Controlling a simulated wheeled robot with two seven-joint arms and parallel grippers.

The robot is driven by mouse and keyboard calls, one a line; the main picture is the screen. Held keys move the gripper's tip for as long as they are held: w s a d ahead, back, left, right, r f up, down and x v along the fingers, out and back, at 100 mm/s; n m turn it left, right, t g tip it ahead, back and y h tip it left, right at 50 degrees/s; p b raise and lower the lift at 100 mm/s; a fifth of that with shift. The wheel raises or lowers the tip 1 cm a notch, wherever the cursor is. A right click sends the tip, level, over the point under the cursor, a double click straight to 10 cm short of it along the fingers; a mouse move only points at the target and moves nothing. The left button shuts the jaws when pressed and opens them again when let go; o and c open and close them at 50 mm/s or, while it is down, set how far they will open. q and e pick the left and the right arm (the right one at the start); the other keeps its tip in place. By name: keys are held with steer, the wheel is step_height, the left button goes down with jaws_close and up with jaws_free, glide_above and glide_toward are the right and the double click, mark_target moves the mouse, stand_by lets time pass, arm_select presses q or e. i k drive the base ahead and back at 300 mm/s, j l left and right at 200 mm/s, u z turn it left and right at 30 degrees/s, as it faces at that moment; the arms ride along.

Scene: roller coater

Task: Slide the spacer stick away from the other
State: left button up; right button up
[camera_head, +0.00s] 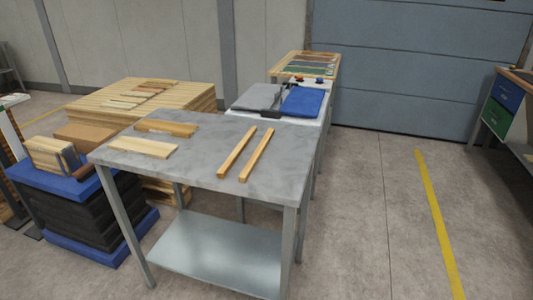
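Two long, thin wooden spacer sticks lie on the right half of a grey metal table. The left spacer stick (237,152) and the right spacer stick (257,155) run almost parallel, from the table's front toward its back, with a narrow gap between them. They do not touch. The grey table (210,148) carries them on its top. Neither of my grippers shows in the head view.
Two flat wooden boards, a front one (142,147) and a back one (166,128), lie on the table's left half. A blue-topped stack (60,181) stands left. The floor right of the table (365,215) is clear.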

mark_target(245, 172)
steer(key=i+l+u, duration=0.2)
steer(key=l, duration=0.15)
steer(key=i+l+u, duration=0.25)
steer(key=l, duration=0.15)
steer(key=i+l+u, duration=0.2)
steer(key=l, duration=0.25)
steer(key=l+u, duration=0.25)
steer(key=l, duration=0.15)
steer(key=i+l+u, duration=0.2)
steer(key=l, duration=0.3)
steer(key=k+j, duration=0.05)
steer(key=k, duration=0.05)
